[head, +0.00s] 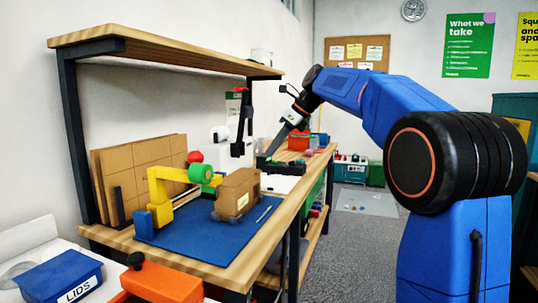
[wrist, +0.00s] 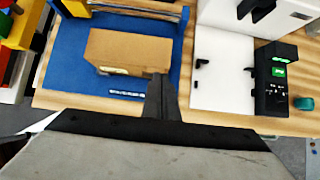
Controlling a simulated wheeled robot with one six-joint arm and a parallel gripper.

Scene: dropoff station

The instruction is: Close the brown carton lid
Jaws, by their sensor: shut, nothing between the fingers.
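The brown carton (head: 236,196) stands on a blue mat on the wooden bench in the head view. It also shows in the wrist view (wrist: 133,48), where its top looks flat and brown and a small label shows on its near side. I cannot make out a separate raised lid. My gripper (head: 269,156) reaches down from the right, beyond the carton in the head view. In the wrist view my gripper (wrist: 161,80) is shut and empty, its tip by the carton's near right corner. I cannot tell whether it touches.
A yellow toy-like arm (head: 165,183) stands left of the carton, near leaning cardboard sheets (head: 145,165). A shelf (head: 150,45) hangs over the bench. A white panel with a black device (wrist: 278,80) lies right of the mat. A blue LIDS bin (head: 62,277) is at front left.

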